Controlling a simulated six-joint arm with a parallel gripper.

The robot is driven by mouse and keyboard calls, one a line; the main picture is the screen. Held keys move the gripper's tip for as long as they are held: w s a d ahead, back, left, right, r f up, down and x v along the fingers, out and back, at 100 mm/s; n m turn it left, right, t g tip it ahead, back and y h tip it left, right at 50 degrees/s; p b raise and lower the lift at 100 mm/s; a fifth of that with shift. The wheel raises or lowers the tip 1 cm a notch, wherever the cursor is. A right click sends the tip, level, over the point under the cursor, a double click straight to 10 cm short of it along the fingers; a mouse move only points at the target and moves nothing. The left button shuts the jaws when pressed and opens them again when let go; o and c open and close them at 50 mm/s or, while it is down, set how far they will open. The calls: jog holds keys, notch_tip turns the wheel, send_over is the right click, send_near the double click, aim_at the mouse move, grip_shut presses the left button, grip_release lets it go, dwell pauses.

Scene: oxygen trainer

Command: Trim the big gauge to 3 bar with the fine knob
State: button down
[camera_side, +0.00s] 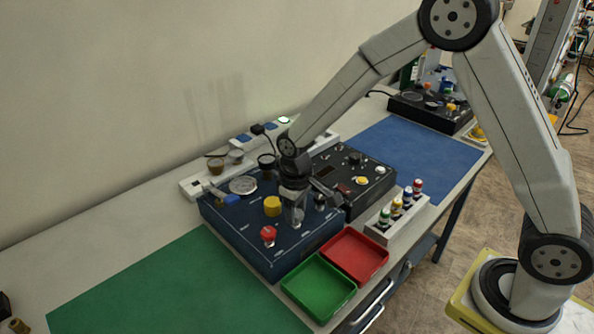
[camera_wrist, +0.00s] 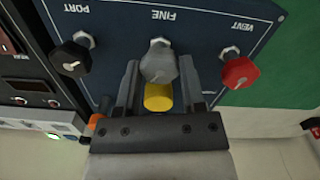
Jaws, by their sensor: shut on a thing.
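The grey fine knob (camera_wrist: 160,64), under the label FINE, sits between my gripper's fingers in the wrist view. My gripper (camera_wrist: 158,72) is shut on it, one finger on each side. In the side view my gripper (camera_side: 294,215) points down at the front of the dark blue panel (camera_side: 285,262) and largely hides the knob. The big gauge (camera_side: 243,185) is a pale round dial at the panel's back left. Its needle and reading are too small to make out, and it is outside the wrist view.
The red vent knob (camera_wrist: 239,73) and black port knob (camera_wrist: 71,58) flank my fingers. A yellow knob (camera_side: 272,206) stands close behind my gripper. A green tray (camera_side: 318,289), a red tray (camera_side: 355,254) and a bottle rack (camera_side: 398,217) lie in front.

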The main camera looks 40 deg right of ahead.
aim_at(300, 213)
dwell(0.3)
jog(key=shift+c, duration=1)
grip_release()
jog(key=shift+r, duration=0.15)
jog(key=shift+r, duration=3.75)
jog(key=shift+s+d, duration=0.3)
jog(key=shift+s, duration=0.1)
jog(key=s+d+f+m+t, duration=0.1)
jog(key=s+d, duration=0.2)
jog(key=s, duration=0.4)
jog(key=s+d+m+t, duration=0.1)
jog(key=s+d, duration=0.2)
jog(key=s, duration=0.3)
jog(key=shift+s+d+f+m+t, duration=0.2)
jog(key=shift+s+f+m+t, duration=0.1)
jog(key=shift+s+f+m, duration=0.1)
